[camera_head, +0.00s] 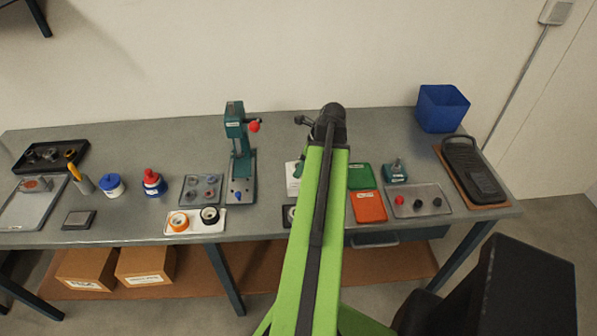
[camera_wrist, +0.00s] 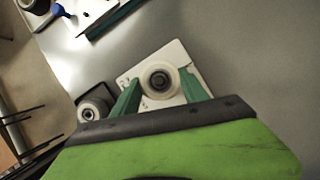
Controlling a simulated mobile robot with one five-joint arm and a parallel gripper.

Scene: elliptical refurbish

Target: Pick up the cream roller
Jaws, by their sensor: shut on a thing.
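The cream roller (camera_wrist: 160,68) is a pale ring with a dark hub, seen end-on in the wrist view. It sits between the two teal fingers of my gripper (camera_wrist: 160,82), which is shut on it. Behind the roller is a white plate (camera_wrist: 177,52); I cannot tell whether the roller touches it. In the head view the white plate (camera_head: 291,181) shows just left of my green arm. The arm hides most of my gripper and the roller there.
A dark tray with a grey roller (camera_wrist: 92,110) lies close beside the white plate. A teal press (camera_head: 241,165) stands to the left. Green (camera_head: 361,176) and orange (camera_head: 369,207) trays lie to the right. A blue bin (camera_head: 442,108) stands at the back right.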

